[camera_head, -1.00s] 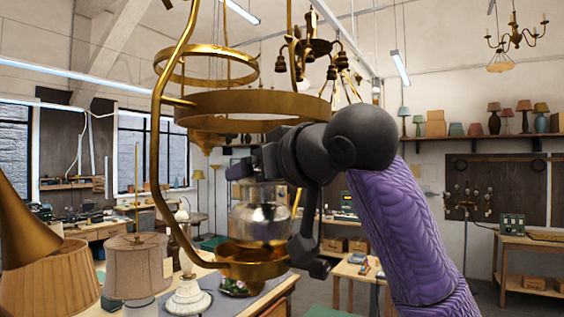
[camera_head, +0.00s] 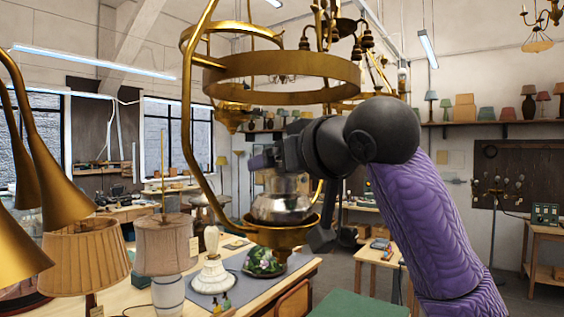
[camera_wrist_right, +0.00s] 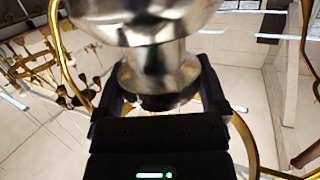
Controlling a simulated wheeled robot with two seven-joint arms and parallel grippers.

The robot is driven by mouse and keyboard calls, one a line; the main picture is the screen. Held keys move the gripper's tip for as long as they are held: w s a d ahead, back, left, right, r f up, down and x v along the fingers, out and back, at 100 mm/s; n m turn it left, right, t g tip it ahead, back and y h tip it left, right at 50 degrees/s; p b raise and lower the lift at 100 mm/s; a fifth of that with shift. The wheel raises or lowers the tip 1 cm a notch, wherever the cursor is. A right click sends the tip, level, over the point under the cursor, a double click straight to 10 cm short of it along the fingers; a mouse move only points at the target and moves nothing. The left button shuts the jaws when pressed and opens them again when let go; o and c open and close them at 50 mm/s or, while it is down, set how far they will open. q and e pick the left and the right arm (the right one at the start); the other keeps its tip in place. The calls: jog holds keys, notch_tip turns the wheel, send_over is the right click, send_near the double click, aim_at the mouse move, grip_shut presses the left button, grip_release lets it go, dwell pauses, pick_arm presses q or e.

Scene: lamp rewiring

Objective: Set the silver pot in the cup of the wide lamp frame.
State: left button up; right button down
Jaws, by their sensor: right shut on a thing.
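The silver pot (camera_head: 284,207) stands upright inside the wide brass lamp frame in the head view, over the frame's cup (camera_head: 283,236). Its lower edge meets the cup's rim line; I cannot tell whether it rests in the cup or hovers just above. My right gripper (camera_head: 277,172) reaches in from the right, between the ring (camera_head: 283,78) and the cup. It is shut on the pot's narrow neck. In the right wrist view the shiny pot (camera_wrist_right: 160,68) lies between the two dark fingers of the gripper (camera_wrist_right: 158,88). My left gripper is not in view.
The frame's curved brass arm (camera_head: 188,130) runs down left of the pot. Pleated lampshades (camera_head: 85,258) and brass cones (camera_head: 45,190) stand at the left. A white lamp base (camera_head: 212,272) and a floral shade (camera_head: 264,262) stand on the bench behind.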

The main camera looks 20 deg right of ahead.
jog(key=shift+f, duration=0.1)
grip_release()
